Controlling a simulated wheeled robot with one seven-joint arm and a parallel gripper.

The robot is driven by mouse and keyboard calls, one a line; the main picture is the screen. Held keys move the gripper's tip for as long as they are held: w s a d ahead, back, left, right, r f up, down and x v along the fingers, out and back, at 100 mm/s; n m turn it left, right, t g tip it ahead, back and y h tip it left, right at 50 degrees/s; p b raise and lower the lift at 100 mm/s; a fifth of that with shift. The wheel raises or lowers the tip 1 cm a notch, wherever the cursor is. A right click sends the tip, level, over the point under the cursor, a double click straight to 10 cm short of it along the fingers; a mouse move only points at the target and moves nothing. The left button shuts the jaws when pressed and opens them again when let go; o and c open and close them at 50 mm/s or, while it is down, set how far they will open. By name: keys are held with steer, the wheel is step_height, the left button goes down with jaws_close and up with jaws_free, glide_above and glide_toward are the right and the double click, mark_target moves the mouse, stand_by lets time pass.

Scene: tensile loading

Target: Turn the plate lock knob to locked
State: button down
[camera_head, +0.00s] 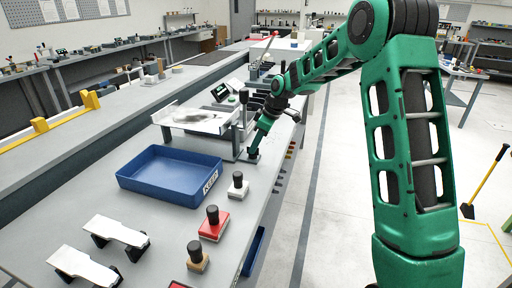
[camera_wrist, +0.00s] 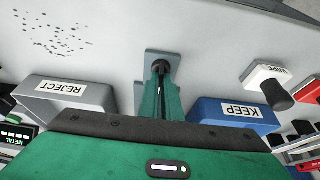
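The plate lock knob is a small dark round knob (camera_wrist: 161,66) on a grey base plate (camera_wrist: 172,57) in the wrist view. In the head view the knob (camera_head: 253,154) is at the bench's right edge, just right of the grey plate fixture (camera_head: 229,146). My gripper (camera_head: 257,143) points down onto it from above. In the wrist view my gripper's green fingers (camera_wrist: 161,80) reach the knob and look close together. They partly hide the knob. Whether they grip it or only stand at it I cannot tell. The knob's lock marking is not readable.
The blue KEEP bin (camera_head: 172,176) stands left of the fixture; the wrist view shows the grey REJECT bin (camera_wrist: 70,98). Dark-handled stamps on white (camera_head: 238,190), red (camera_head: 213,228) and wooden (camera_head: 197,262) bases stand nearer. An upright post (camera_head: 243,108) rises close to my gripper.

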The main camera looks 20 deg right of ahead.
steer(key=shift+d, duration=0.35)
steer(key=shift+s+a, duration=0.1)
steer(key=shift+a, duration=0.15)
steer(key=m+t, duration=0.1)
steer(key=m, duration=0.2)
steer(key=shift+a+h, duration=0.2)
steer(key=shift+h, duration=0.2)
steer(key=m+h, duration=0.1)
steer(key=m, duration=0.2)
steer(key=shift+s+a+m+t, duration=0.1)
steer(key=shift+a+m+t, duration=0.05)
steer(key=shift+m+t, duration=0.2)
steer(key=m, duration=0.1)
steer(key=m+h, duration=0.1)
steer(key=m, duration=0.1)
steer(key=shift+a+m+t, duration=0.15)
steer(key=shift+m+t, duration=0.1)
steer(key=m+h, duration=0.2)
steer(key=m, duration=0.3)
steer(key=shift+a, duration=0.15)
steer(key=shift+m+g+h, duration=0.4)
steer(key=shift+m+h, duration=0.3)
steer(key=shift+m, duration=0.7)
steer(key=shift+r, duration=0.1)
